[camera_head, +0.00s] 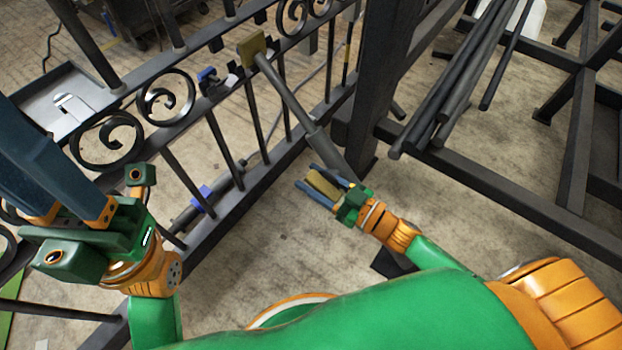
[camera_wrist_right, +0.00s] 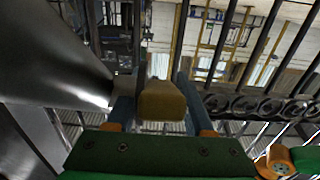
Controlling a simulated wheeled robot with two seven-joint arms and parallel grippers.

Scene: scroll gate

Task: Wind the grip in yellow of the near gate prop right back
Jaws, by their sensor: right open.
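The near gate prop (camera_head: 290,100) is a grey telescoping tube slanting from the gate down toward the floor. A yellow-brown plate (camera_head: 252,48) sits at its upper end on the gate. The yellow grip (camera_head: 322,184) is a small block near the lower end. My right gripper (camera_head: 306,174) is open, with its blue fingers on either side of the grip. In the right wrist view the grip (camera_wrist_right: 162,103) lies between the fingers; contact cannot be told. My left gripper (camera_head: 45,165) is large at the left edge, away from the prop; its opening is unclear.
The dark gate (camera_head: 215,135) with scrolls and bars runs diagonally across the left and middle. A thick dark post (camera_head: 385,75) stands beside the prop. Dark tubes (camera_head: 465,80) lie on a frame at the right.

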